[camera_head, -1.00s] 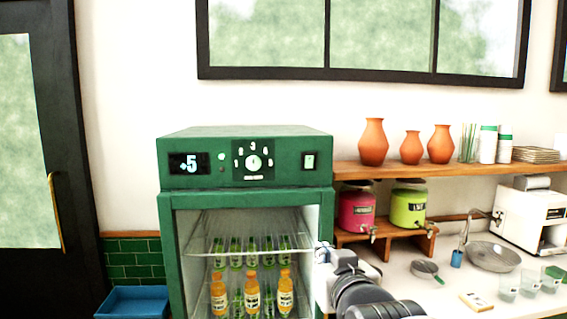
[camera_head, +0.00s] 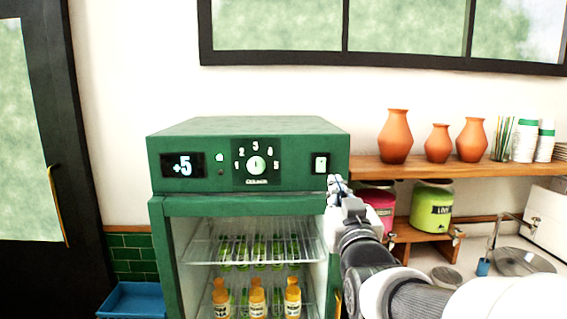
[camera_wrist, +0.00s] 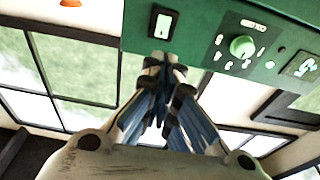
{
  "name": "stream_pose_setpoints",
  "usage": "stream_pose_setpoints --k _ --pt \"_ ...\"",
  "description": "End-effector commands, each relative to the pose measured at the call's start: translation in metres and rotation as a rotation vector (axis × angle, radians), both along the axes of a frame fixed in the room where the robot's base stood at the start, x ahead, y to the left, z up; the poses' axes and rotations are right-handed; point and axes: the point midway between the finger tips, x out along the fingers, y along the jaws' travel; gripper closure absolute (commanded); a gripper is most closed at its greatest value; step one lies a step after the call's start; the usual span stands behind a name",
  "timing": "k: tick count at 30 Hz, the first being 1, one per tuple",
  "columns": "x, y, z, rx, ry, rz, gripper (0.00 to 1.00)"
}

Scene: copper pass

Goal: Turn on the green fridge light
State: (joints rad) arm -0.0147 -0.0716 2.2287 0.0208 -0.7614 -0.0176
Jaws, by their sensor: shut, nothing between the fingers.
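The green fridge (camera_head: 250,204) stands left of centre in the head view, with bottles on wire shelves inside. Its top panel holds a "+5" display (camera_head: 183,165), a round dial (camera_head: 257,165) and a small light switch (camera_head: 320,163) in a dark frame at the right end. The switch also shows in the wrist view (camera_wrist: 163,24). My gripper (camera_head: 337,183) is shut and empty, just below and slightly right of the switch in the head view. In the wrist view its fingertips (camera_wrist: 165,61) point at the panel near the switch. I cannot tell whether they touch the panel.
A wooden shelf (camera_head: 372,165) with orange vases (camera_head: 397,136) is right of the fridge. Pink (camera_head: 378,201) and green (camera_head: 431,208) dispensers stand below it. A blue bin (camera_head: 133,302) is on the left. The space before the fridge's left side is clear.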

Motion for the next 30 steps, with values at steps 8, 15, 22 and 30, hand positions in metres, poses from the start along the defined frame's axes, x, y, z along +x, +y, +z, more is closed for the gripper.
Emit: stream_pose_setpoints --k 8,15,22,30 --pt "0.051 0.0 0.008 0.0 0.002 0.0 1.0" --pt "0.099 0.0 0.016 0.0 0.002 0.0 1.0" --pt "0.126 0.0 0.021 0.0 0.002 0.0 1.0" --pt "0.131 0.0 0.022 0.0 0.002 0.0 1.0"
